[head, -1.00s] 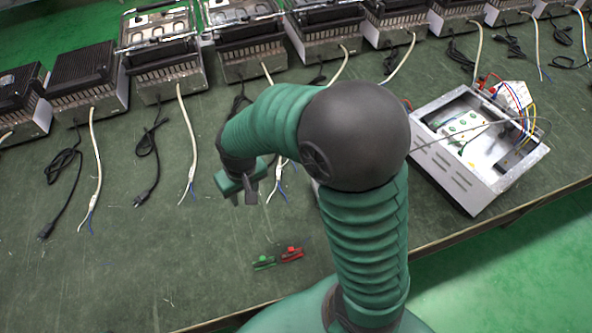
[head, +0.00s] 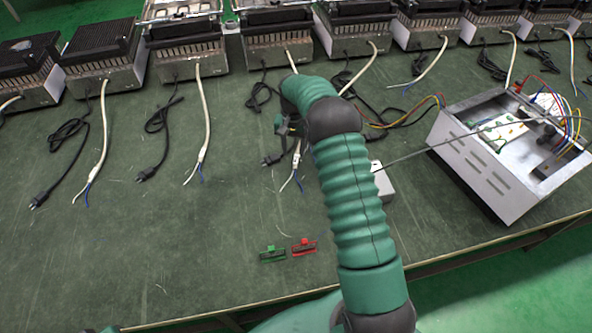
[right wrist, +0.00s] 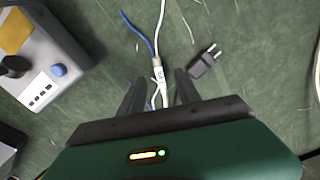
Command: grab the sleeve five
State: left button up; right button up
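A white sleeve (right wrist: 158,74) joins a white cord to a thin blue and a white wire in the right wrist view. It carries a small dark mark too small to read. In the head view this sleeve (head: 297,160) lies on the bench just below my right gripper (head: 289,127). In the right wrist view my right gripper (right wrist: 158,88) is open, its two dark fingers on either side of the sleeve and cord, with a gap to each. The cord runs back under the gripper body, which hides it. My left gripper is not in view.
A black plug (right wrist: 204,62) lies beside the right finger. A grey-white box with a blue knob (right wrist: 58,70) stands at left there. An open metal case (head: 490,160) with wires stands at right. Red and green clips (head: 303,247) lie near the front. Heaters (head: 185,50) line the back.

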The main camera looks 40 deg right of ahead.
aim_at(297, 164)
jog(key=shift+a+f, duration=0.55)
jog(key=shift+a, duration=0.15)
jog(key=f, duration=0.2)
jog(key=d+f+b, duration=0.1)
jog(key=f, duration=0.1)
jog(key=s+d+f, duration=0.1)
jog(key=f, duration=0.1)
jog(key=shift+a+r, duration=0.15)
jog(key=shift+r, duration=0.05)
jog(key=shift+a, duration=0.25)
jog(key=shift+w+a+r, duration=0.15)
jog(key=shift+a, duration=0.15)
jog(key=c, duration=0.5)
jog(key=shift+d, duration=0.2)
grip_shut()
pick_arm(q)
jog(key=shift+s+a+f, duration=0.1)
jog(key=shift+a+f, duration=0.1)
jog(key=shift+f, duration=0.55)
pick_arm(e)
jog(key=shift+d, duration=0.15)
